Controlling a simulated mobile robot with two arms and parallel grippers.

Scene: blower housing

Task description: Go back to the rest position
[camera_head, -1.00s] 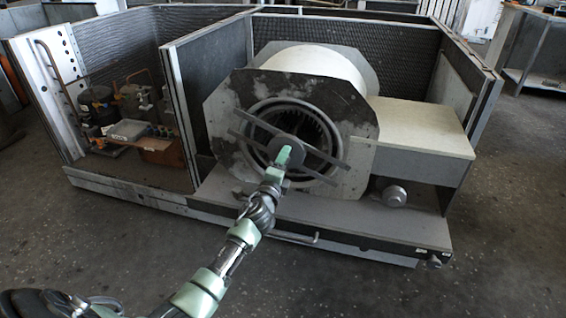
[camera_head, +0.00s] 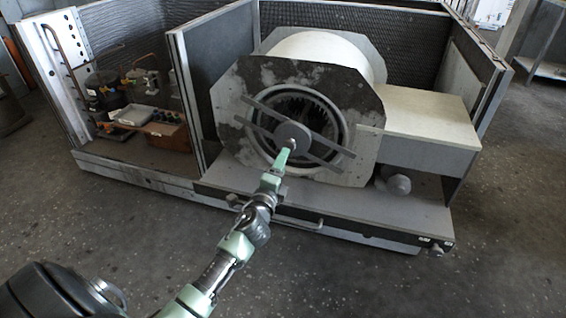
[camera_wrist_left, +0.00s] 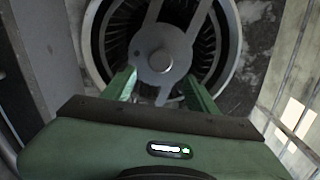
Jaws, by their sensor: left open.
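My left arm comes in from the lower left in the head view. Its green left gripper (camera_head: 284,158) is just in front of the blower's round grey hub (camera_head: 292,136), which sits on a crossed bracket over the finned fan opening. In the left wrist view the two green fingers (camera_wrist_left: 152,88) are spread apart, with the hub (camera_wrist_left: 160,58) beyond and between their tips and nothing gripped. Whether a fingertip touches the hub cannot be told. The blower housing (camera_head: 345,90) has a worn octagonal front plate and a pale drum behind it. My right gripper is not in view.
The blower stands on a grey base (camera_head: 340,200) inside an open-fronted metal cabinet. A divider panel (camera_head: 195,90) separates it from a compartment with pipes and a compressor (camera_head: 110,95). A pale box (camera_head: 425,118) adjoins the blower. The floor (camera_head: 380,285) in front is clear.

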